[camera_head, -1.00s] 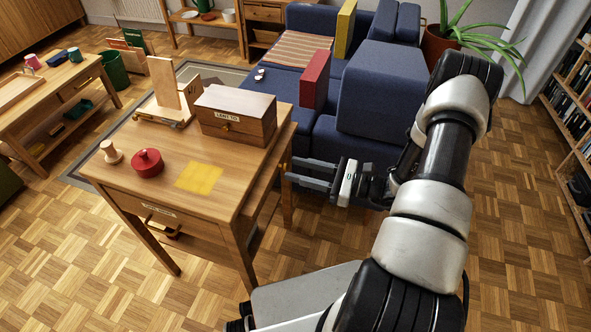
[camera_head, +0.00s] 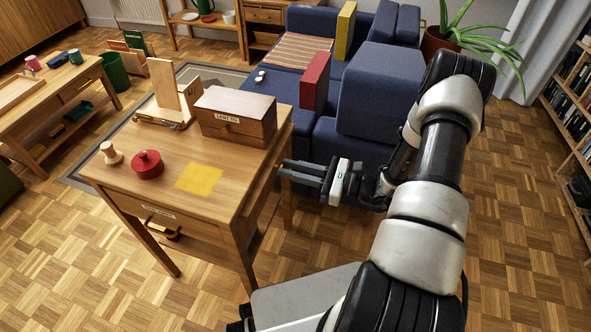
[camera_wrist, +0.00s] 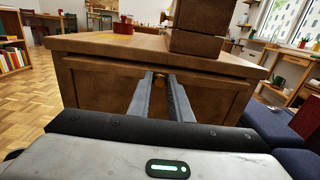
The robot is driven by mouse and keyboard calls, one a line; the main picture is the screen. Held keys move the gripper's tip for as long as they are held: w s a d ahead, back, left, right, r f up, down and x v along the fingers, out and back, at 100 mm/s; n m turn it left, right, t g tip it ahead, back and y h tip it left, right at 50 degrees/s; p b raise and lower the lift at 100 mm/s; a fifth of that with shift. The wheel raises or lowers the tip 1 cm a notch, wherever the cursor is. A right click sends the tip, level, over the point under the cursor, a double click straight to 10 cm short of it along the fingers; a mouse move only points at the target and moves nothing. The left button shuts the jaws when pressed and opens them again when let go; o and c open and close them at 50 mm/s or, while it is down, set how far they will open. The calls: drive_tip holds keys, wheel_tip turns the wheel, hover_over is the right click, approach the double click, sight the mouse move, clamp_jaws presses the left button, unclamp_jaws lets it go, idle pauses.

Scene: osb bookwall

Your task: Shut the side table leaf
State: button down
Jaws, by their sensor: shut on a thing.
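The side table (camera_head: 150,195) is wooden and stands at left centre in the head view. Its leaf (camera_head: 264,183) shows as a narrow wooden strip just below the right edge of the top. My gripper (camera_head: 281,171) is at that right side, level with the leaf, its fingers pointing left at it.
A blue sofa (camera_head: 375,95) stands behind my arm. Parquet floor is free in front.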

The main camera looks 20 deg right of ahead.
sight(281, 165)
drive_tip(key=shift+x, duration=1.5)
drive_tip(key=c, duration=1.6)
unclamp_jaws()
drive_tip(key=shift+a, duration=0.1)
drive_tip(key=shift+c, duration=0.2)
drive_tip(key=p+v, duration=0.2)
drive_tip(key=v, duration=1.5)
drive_tip(key=shift+d, duration=0.25)
